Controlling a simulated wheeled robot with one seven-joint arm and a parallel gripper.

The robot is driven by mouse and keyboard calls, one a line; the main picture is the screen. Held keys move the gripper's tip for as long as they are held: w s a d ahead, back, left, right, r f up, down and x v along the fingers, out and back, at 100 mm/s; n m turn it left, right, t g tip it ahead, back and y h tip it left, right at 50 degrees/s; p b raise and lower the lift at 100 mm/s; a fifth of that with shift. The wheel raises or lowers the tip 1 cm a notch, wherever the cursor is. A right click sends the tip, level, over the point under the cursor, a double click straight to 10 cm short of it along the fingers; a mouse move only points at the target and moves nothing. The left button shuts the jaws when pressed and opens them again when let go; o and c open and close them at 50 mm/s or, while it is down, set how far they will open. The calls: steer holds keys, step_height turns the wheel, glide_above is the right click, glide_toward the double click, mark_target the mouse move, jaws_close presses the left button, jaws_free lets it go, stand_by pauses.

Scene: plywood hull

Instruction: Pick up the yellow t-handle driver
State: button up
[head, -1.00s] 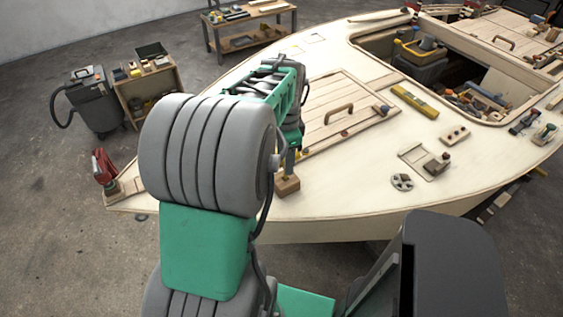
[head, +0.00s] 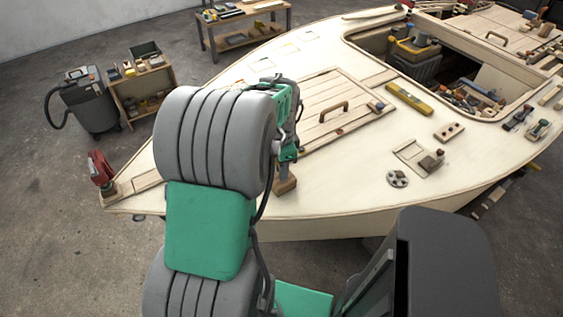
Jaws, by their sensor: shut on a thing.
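My gripper (head: 289,153) is at the end of my green and grey arm, low over the near left part of the pale plywood deck. It points down just above a small brown wooden block (head: 286,186) on the deck. The gripper is small here and partly covered by my own arm. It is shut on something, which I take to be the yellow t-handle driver. The driver's shape does not show clearly, and I cannot tell whether it touches the block.
A slatted hatch with a wooden handle (head: 333,111) lies behind my gripper. A yellow level (head: 409,98), a grey round fitting (head: 397,179) and a drilled wooden block (head: 449,132) lie to the right. A red tool (head: 101,170) stands at the left tip. An open cockpit holds several tools.

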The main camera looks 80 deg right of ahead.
jaws_close()
stand_by(0.3)
step_height(320, 180, up, 12)
steer(key=shift+r+p, duration=0.2)
steer(key=shift+p, duration=0.35)
steer(key=shift+r+p, duration=1.05)
steer(key=shift+r, duration=0.35)
